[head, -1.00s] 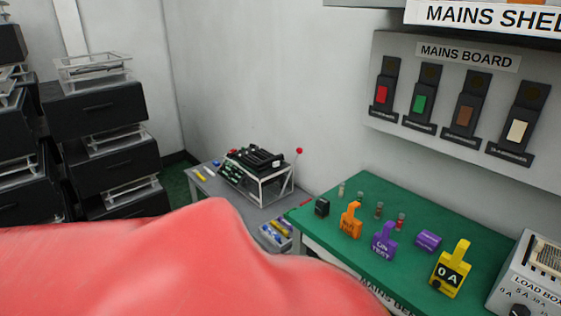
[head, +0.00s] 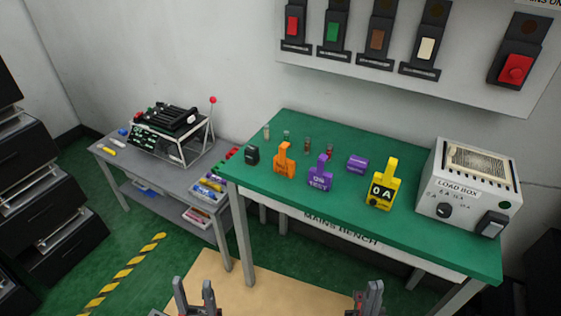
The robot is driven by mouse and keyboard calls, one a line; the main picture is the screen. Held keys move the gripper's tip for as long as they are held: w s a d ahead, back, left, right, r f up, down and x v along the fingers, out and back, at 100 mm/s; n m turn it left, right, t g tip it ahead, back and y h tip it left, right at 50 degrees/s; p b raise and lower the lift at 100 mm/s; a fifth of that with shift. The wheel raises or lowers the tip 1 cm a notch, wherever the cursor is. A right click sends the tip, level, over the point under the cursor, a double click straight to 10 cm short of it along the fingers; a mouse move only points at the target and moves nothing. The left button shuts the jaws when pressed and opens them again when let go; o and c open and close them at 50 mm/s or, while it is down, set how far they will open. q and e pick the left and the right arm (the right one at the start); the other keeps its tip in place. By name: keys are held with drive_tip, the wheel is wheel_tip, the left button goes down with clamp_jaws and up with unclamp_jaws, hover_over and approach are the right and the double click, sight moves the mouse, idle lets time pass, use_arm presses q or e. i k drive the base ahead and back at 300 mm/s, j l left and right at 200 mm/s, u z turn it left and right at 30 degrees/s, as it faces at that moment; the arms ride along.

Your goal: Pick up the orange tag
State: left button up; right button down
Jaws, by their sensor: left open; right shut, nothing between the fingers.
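The orange tag (head: 284,161) stands upright on the green top of the mains bench (head: 290,124), towards its left end. It is between a small black block (head: 252,155) and a purple tag (head: 320,174). My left gripper (head: 195,292) is at the bottom of the view, its fingers apart and empty. My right gripper (head: 367,297) is at the bottom, further right, with its fingers together and nothing held. Both grippers are well short of the bench and apart from the tag.
A yellow tag (head: 382,186), a purple cylinder (head: 357,164) and several small fuses share the bench. A load box (head: 466,188) stands at its right end. A grey side table (head: 120,164) with a rack is at left. Switches line the board (head: 350,72) above.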

sight(283, 166)
drive_tip(key=i+j+z, duration=0.1)
drive_tip(key=j, duration=0.3)
drive_tip(key=i+j+z, duration=0.1)
drive_tip(key=j, duration=0.35)
drive_tip(key=i+j+z, duration=0.1)
drive_tip(key=j, duration=0.3)
drive_tip(key=i+j, duration=0.2)
drive_tip(key=j, duration=0.25)
drive_tip(key=z, duration=0.05)
